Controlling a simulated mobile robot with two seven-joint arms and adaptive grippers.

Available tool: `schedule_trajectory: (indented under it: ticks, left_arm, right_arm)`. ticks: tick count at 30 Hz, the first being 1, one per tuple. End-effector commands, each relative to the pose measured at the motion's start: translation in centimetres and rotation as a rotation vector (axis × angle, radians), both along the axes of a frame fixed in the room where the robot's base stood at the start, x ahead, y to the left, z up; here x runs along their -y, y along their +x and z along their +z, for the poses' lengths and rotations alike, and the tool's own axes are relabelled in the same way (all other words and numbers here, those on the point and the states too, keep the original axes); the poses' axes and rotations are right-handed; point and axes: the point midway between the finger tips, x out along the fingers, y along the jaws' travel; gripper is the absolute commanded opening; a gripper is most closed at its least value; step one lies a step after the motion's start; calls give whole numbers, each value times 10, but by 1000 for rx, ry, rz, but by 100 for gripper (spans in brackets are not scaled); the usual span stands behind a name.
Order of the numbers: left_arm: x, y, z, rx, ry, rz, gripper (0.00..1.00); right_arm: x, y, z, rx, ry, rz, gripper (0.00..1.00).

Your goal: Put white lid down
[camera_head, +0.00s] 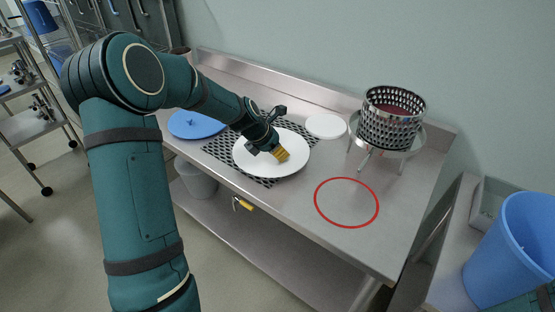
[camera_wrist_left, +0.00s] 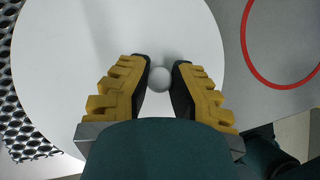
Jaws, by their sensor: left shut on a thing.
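The white lid (camera_head: 253,162) is a large round disc with a small round knob (camera_wrist_left: 159,79). It is over the black perforated mat (camera_head: 215,150) on the steel table. My left gripper (camera_head: 277,152) is above the lid, its yellow-backed fingers shut on the knob. In the left wrist view the fingertips (camera_wrist_left: 160,82) are on both sides of the knob, and the lid (camera_wrist_left: 60,70) fills much of the picture. I cannot tell whether the lid touches the mat. A red ring (camera_head: 316,203) is marked on the bare table to the right of the lid. My right gripper is out of view.
A blue lid (camera_head: 195,124) lies left of the mat. A smaller white disc (camera_head: 325,126) lies behind the white lid. A perforated steel basket (camera_head: 390,122) stands on a legged stand at the back right. A blue bucket (camera_head: 515,250) is at the lower right. The table inside the ring is clear.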

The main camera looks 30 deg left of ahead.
Motion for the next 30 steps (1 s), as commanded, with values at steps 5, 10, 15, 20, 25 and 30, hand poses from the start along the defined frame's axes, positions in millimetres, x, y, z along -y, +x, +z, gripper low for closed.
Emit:
schedule_trajectory:
  ticks: [5,10,15,20,25,30]
  left_arm:
    - [0,0,-27,-3,-1,0,0]
    - [0,0,-31,0,0,0,0]
    - [0,0,-32,-1,0,0,0]
    - [0,0,-33,-1,0,-1,42]
    - [0,0,-33,-1,0,-1,42]
    - [0,0,-29,0,0,-1,42]
  right_arm:
    - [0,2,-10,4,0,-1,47]
    - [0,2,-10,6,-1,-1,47]
    - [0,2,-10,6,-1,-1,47]
    - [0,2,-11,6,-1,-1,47]
    - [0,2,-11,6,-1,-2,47]
    - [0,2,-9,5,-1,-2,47]
